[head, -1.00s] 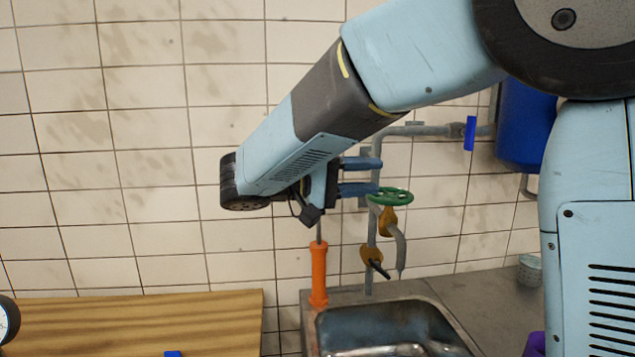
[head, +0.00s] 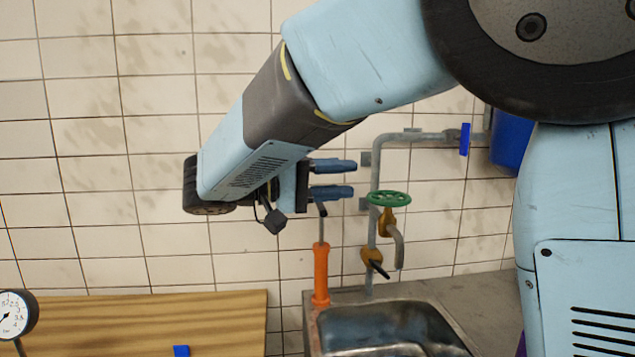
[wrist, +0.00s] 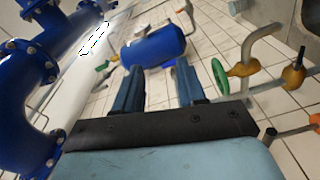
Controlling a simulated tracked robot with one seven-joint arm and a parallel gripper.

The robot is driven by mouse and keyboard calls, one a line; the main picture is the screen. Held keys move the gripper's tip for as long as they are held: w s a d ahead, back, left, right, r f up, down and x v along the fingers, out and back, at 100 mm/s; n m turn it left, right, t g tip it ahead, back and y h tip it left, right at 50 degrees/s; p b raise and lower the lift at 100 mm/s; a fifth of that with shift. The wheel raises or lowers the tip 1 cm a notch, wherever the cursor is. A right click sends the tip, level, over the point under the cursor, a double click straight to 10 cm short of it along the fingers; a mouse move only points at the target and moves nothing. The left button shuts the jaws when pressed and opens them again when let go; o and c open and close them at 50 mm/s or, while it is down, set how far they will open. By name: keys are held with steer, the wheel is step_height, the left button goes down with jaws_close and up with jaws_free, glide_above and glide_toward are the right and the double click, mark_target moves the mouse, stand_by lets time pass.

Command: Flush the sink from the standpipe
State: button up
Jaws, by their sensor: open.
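My gripper (head: 340,179) is open and empty. In the head view its two blue fingers point right, a short gap to the left of the green handwheel (head: 389,198). The handwheel sits on a brass tap body with a grey spout (head: 399,248), on the standpipe (head: 374,225) against the tiled wall. A lower brass valve with a dark lever (head: 375,262) is on the same pipe. The steel sink (head: 385,326) is below, partly cut off by the frame. In the wrist view the green handwheel (wrist: 220,76) is just right of the fingers (wrist: 160,88), apart from them.
An orange-handled tool (head: 321,275) stands upright at the sink's left rear corner, below my gripper. A blue lever (head: 465,139) is on the upper pipe, near a blue tank (head: 510,138). A wooden board (head: 140,318) and a gauge (head: 17,314) are at left.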

steer(key=shift+s+a, duration=0.5)
steer(key=shift+a, duration=0.3)
steer(key=shift+s+a, duration=0.45)
steer(key=shift+a, duration=0.3)
